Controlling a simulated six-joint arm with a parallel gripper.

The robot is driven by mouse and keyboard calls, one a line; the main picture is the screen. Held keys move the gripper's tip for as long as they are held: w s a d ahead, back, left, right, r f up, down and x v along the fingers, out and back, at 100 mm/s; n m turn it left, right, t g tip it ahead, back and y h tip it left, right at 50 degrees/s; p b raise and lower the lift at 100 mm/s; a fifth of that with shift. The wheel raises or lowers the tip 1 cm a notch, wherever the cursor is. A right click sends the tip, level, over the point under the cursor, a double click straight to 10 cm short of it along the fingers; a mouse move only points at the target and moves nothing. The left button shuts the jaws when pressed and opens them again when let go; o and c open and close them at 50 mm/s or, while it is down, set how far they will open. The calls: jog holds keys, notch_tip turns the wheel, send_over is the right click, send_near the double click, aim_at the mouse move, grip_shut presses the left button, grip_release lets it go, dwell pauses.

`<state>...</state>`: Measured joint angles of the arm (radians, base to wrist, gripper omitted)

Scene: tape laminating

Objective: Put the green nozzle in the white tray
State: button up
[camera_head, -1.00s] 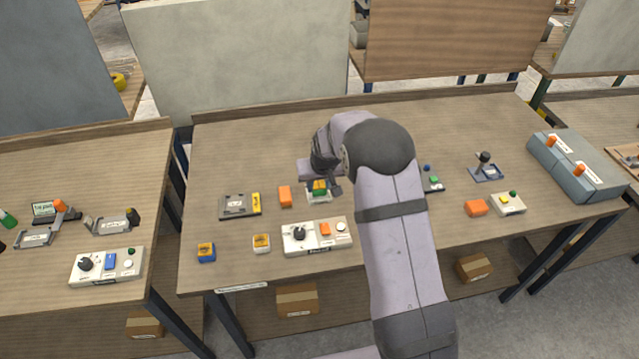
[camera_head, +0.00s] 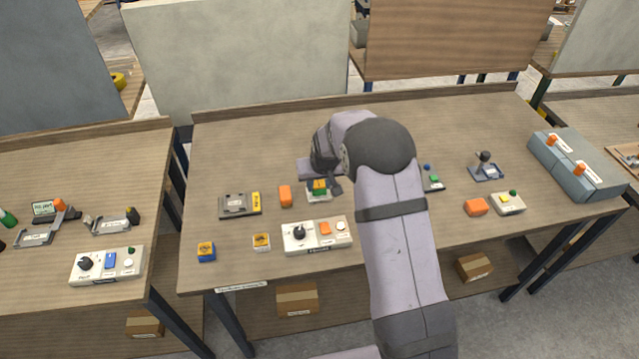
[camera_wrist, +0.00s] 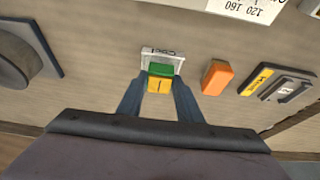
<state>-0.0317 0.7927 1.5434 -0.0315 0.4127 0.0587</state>
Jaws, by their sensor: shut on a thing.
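The green nozzle (camera_wrist: 161,69), a green block with a yellow part on the near side, sits between my gripper's fingers in the wrist view. My gripper (camera_wrist: 157,84) is shut on it. The white tray (camera_wrist: 163,54) is directly at the nozzle, with its far wall showing just beyond the green part. In the head view the white tray (camera_head: 318,198) lies mid-table, with the nozzle (camera_head: 319,186) over or in it. I cannot tell whether the nozzle touches the tray floor. My gripper (camera_head: 326,184) is partly hidden by my arm there.
An orange block (camera_head: 285,196) lies just left of the tray, with a grey fixture (camera_head: 239,206) further left. A white control box (camera_head: 317,236) stands in front. Small blue-and-yellow (camera_head: 206,252) and white-and-yellow (camera_head: 261,242) blocks lie near the front edge. The back of the table is clear.

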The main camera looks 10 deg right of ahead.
jog(key=shift+f+b, duration=0.5)
jog(key=shift+f, duration=0.2)
dwell(0.5)
jog(key=o, duration=1.2)
jog(key=b+v, duration=0.2)
jog(key=v, duration=0.5)
jog(key=shift+r, duration=0.2)
jog(key=s+d+f+g, duration=0.1)
jog(key=s+g, duration=0.3)
jog(key=s, duration=2.9)
jog(key=shift+d+g, duration=0.25)
jog(key=shift+g, duration=0.05)
